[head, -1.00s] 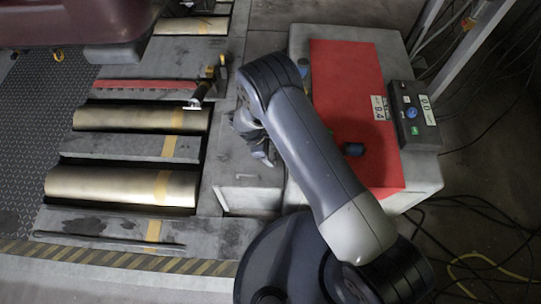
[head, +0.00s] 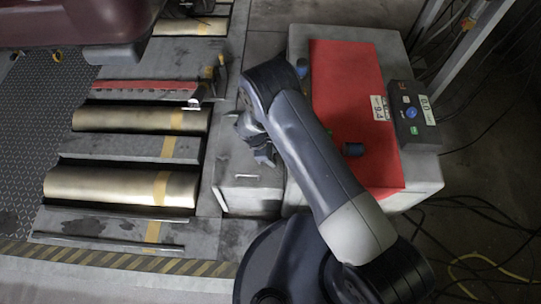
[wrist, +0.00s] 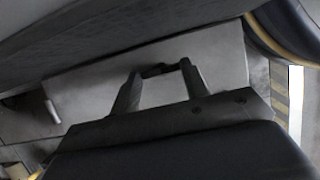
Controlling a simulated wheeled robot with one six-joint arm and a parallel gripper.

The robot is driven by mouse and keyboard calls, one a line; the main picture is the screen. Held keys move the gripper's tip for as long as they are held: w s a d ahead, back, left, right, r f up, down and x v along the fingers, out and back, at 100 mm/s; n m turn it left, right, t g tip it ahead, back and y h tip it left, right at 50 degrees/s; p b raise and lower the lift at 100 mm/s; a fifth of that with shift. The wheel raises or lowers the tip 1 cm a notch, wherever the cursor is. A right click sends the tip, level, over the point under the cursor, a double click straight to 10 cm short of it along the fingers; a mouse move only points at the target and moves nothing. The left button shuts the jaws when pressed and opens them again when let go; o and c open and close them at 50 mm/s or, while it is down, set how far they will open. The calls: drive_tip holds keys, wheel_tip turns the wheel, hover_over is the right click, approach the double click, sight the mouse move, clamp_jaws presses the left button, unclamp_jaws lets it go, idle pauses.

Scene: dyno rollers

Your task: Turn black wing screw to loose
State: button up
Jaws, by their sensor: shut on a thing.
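My gripper (wrist: 160,80) shows in the wrist view with its two dark fingers around a small black piece, the black wing screw (wrist: 158,70). The piece spans the gap between the fingertips, above a grey surface. The wing screw is hidden there behind my gripper and arm.
The red-topped grey box (head: 345,90) stands right of the gripper, with a button panel (head: 412,112) on its right side. Metal rollers (head: 120,187) lie at left. Cables lie on the floor at right.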

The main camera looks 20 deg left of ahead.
drive_tip(key=shift+s, duration=0.1)
drive_tip(key=shift+c, duration=0.8)
drive_tip(key=shift+d+n, duration=0.1)
drive_tip(key=shift+n, duration=0.2)
drive_tip(key=n, duration=0.1)
drive_tip(key=n+t+b, duration=0.1)
drive_tip(key=n+b, duration=0.1)
drive_tip(key=shift+s+d+f+y, duration=0.1)
drive_tip(key=shift+s+f+y, duration=0.05)
drive_tip(key=shift+s+y, duration=0.15)
drive_tip(key=shift+s+d+n+t+y+b, duration=0.1)
drive_tip(key=shift+n+t+y+b, duration=0.3)
drive_tip(key=shift+n+b, duration=0.7)
drive_tip(key=shift+s+d+n+t+y+b, duration=0.1)
drive_tip(key=shift+n+t+y+b, duration=0.3)
drive_tip(key=shift+n, duration=1.3)
drive_tip(key=o, duration=1)
drive_tip(key=shift+w, duration=0.1)
drive_tip(key=shift+a+r, duration=0.1)
drive_tip(key=shift+r, duration=0.15)
drive_tip(key=p+v, duration=0.1)
drive_tip(key=v, duration=0.4)
drive_tip(key=p+v, duration=0.2)
drive_tip(key=v, duration=0.3)
drive_tip(key=shift+s+r, duration=0.25)
drive_tip(key=shift+r, duration=0.05)
